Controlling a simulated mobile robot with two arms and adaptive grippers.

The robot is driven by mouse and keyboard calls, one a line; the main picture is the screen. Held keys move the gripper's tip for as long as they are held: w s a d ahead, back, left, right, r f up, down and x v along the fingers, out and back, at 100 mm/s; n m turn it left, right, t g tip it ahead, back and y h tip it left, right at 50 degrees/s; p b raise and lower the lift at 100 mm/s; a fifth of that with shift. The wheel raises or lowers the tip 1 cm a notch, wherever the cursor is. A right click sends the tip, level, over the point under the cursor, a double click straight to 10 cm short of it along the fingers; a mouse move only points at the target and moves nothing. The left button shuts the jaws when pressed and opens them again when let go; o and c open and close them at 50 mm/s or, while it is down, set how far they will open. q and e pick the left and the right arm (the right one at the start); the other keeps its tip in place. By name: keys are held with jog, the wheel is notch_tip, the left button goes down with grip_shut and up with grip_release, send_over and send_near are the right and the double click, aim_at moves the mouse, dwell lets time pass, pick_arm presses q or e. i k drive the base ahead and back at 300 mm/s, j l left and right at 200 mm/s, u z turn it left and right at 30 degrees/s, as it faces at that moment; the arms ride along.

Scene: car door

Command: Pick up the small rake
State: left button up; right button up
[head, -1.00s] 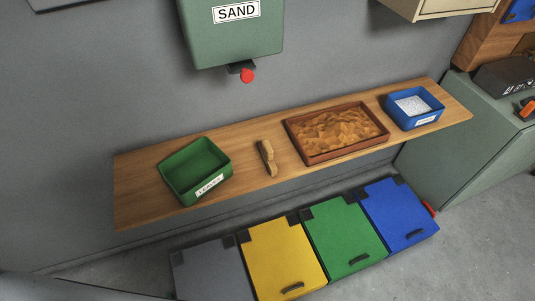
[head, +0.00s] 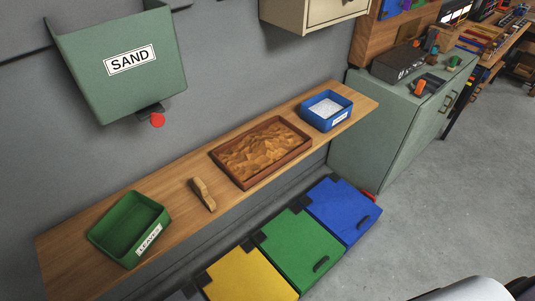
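A small wooden hand tool (head: 203,194), pale brown with a darker edge, lies on the wooden shelf (head: 85,232) between the green tray and the sand tray. It may be the small rake, but it is too small to make out any tines. Neither of my grippers shows in the head view. A pale, rounded part of my own body shows at the bottom right edge.
On the shelf are a green tray (head: 130,228) labelled LEAVES, a brown sand tray (head: 215,158) and a blue tray (head: 349,108) of white grains. A SAND dispenser (head: 125,85) hangs above. Lidded yellow (head: 245,275), green (head: 303,245) and blue (head: 342,208) bins stand below. Floor at right is clear.

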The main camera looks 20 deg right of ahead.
aim_at(199, 187)
jog(key=l+z, duration=0.2)
jog(key=l, duration=1.2)
